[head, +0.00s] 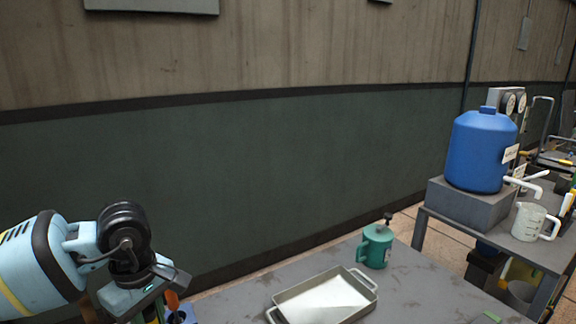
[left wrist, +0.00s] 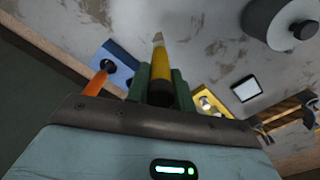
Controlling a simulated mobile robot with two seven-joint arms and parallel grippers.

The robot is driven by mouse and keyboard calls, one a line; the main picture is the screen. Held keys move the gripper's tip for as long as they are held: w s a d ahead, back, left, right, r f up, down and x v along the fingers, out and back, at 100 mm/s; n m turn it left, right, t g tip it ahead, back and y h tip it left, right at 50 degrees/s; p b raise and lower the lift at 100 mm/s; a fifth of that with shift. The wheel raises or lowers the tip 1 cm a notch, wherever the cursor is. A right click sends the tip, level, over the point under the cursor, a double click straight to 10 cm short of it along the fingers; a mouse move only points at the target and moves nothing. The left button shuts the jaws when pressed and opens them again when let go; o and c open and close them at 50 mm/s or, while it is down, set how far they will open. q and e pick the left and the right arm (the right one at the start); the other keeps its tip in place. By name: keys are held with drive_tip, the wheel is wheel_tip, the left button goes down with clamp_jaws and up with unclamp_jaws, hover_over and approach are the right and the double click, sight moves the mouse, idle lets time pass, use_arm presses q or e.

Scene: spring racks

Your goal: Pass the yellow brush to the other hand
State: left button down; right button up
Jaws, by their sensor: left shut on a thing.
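The yellow brush (left wrist: 159,62) shows in the left wrist view, with a pale tip, a yellow middle and a dark near end. It stands between the green fingers of my left gripper (left wrist: 161,85), which is shut on it. In the head view my left gripper (head: 150,302) is low at the left, by the table's left end. I cannot make out the brush clearly there. My right gripper is in neither view.
A grey tray (head: 275,314) and a green can (head: 376,246) stand on the grey table (head: 415,292). A blue jug (head: 480,150) and a measuring cup (head: 528,222) stand at the right. The left wrist view shows a blue block (left wrist: 117,62), an orange handle (left wrist: 96,83) and a yellow block (left wrist: 208,100).

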use_arm(q)
drive_tip(key=s+d+m, duration=0.1)
drive_tip(key=m, duration=0.3)
drive_tip(key=s+m, duration=0.2)
drive_tip(key=m, duration=0.2)
drive_tip(key=s+d+m, duration=0.1)
drive_tip(key=m, duration=0.3)
drive_tip(key=shift+s+d+f+m+p, duration=0.2)
drive_tip(key=shift+d+m+p, duration=0.1)
